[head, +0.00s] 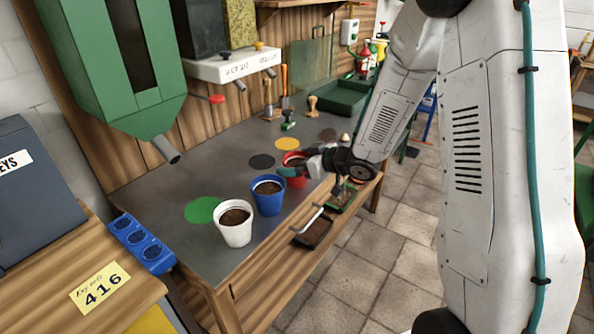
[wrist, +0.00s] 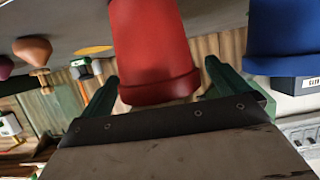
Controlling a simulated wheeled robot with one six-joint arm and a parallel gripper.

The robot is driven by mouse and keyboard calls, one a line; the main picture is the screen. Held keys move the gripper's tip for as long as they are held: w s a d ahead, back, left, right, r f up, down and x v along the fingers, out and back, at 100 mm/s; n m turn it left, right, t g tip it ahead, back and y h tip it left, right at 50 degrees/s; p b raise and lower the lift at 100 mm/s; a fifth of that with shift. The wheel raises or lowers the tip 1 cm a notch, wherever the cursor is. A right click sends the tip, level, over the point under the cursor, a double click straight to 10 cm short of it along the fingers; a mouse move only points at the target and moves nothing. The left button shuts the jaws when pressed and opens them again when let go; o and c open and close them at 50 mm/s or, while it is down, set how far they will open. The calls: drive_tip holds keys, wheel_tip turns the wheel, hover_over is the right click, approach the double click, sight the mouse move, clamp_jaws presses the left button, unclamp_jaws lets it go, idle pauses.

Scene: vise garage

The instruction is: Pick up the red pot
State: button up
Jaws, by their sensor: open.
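The red pot (head: 291,159) stands upright on the grey bench, right of the blue pot, partly hidden by my gripper in the head view. In the wrist view, the red pot (wrist: 156,55) fills the upper middle and appears upside down, with its rim nearest the gripper base. My gripper (head: 298,173) is at the red pot. Its green fingers (wrist: 160,80) are spread open, one on each side of the pot, with visible gaps near the rim. I cannot tell whether either finger touches the pot.
A blue pot (head: 268,196) and a white pot (head: 234,224), both with soil, stand left of the red pot. Green (head: 202,210), black (head: 261,162) and yellow (head: 287,144) discs lie on the bench (head: 180,230). Hand tools and a green tray (head: 342,97) are farther back.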

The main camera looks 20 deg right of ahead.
drive_tip(key=c, duration=1.1)
drive_tip(key=shift+r, duration=0.1)
